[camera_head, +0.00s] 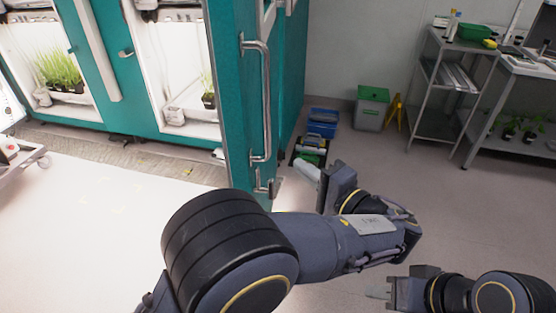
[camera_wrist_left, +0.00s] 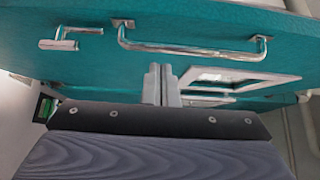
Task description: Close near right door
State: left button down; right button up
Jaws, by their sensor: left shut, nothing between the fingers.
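The teal door (camera_head: 240,130) stands swung open, edge towards me, right of the lit chamber. It has a long vertical metal handle (camera_head: 262,100) and a small latch lever (camera_head: 264,184) below it. In the left wrist view the teal door (camera_wrist_left: 90,60) fills the upper part, with its long handle (camera_wrist_left: 190,52) and lever (camera_wrist_left: 70,42). My left gripper (camera_head: 308,171) is shut and empty, right of the door's lower part. Its fingers (camera_wrist_left: 162,84) point at the door face; contact cannot be told. My right gripper (camera_head: 378,290) is low at right, apart from the door; its jaw opening is unclear.
The open chamber (camera_head: 190,80) holds potted plants. A blue crate (camera_head: 322,124), a grey bin with green lid (camera_head: 371,108) and a yellow stand (camera_head: 395,112) are on the floor behind. A metal shelf rack (camera_head: 440,85) stands at right. A cart (camera_head: 18,160) is at far left.

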pick_arm(q)
jog(key=p, duration=0.1)
send_near(246, 140)
jog(key=w, duration=0.4)
jog(key=a, duration=0.1)
jog(key=a+p, duration=0.1)
jog(key=shift+w+a+r, duration=0.1)
jog(key=shift+w+a, duration=0.35)
jog(key=shift+a, duration=0.25)
